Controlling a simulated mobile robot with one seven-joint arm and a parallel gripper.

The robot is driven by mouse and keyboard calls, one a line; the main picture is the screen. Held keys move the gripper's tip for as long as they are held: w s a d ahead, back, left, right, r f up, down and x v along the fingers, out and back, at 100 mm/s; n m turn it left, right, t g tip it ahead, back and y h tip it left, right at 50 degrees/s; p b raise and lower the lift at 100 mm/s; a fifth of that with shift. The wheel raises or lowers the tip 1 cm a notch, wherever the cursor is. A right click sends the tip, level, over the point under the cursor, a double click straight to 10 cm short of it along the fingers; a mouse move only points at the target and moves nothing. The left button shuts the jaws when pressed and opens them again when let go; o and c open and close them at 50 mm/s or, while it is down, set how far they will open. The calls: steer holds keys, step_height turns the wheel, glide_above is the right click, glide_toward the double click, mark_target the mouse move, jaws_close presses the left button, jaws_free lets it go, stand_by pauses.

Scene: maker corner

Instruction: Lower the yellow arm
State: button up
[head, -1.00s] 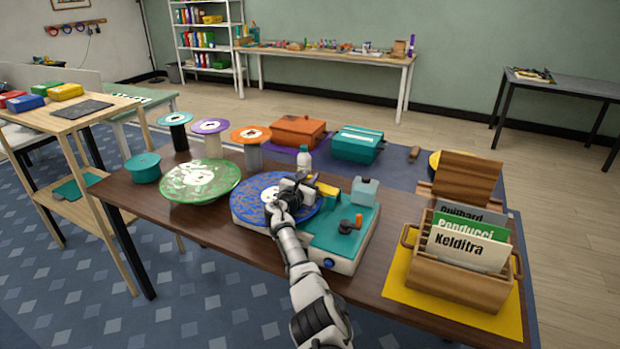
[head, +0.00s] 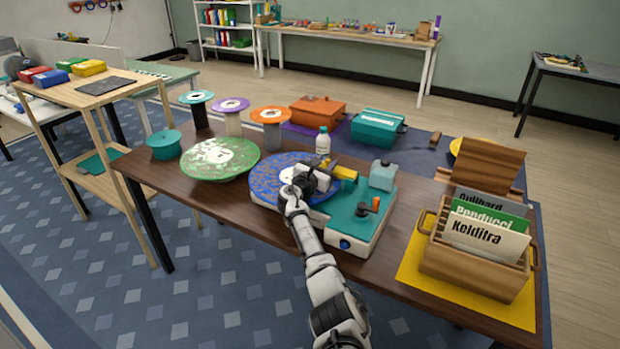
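A turntable-like device (head: 368,232) with a white body and teal top stands on the brown table, a mottled blue and brown disc (head: 265,182) on its left part. The yellow arm (head: 328,164) shows as a short yellow piece just behind my gripper, over the right side of the disc, with a teal part at its right end. My gripper (head: 312,179) is over the disc, right at the yellow arm, and hides part of it. Whether its fingers touch or enclose the arm cannot be told.
A white bottle (head: 322,142) stands behind the disc and a grey-teal block (head: 383,175) at the device's back right. An orange-tipped knob (head: 375,204) sits on the teal top. A green disc (head: 205,166) lies to the left, a wooden file box (head: 470,265) to the right.

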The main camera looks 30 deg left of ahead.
steer(key=s+b, duration=0.1)
steer(key=s, duration=1)
steer(key=shift+s+a, duration=0.2)
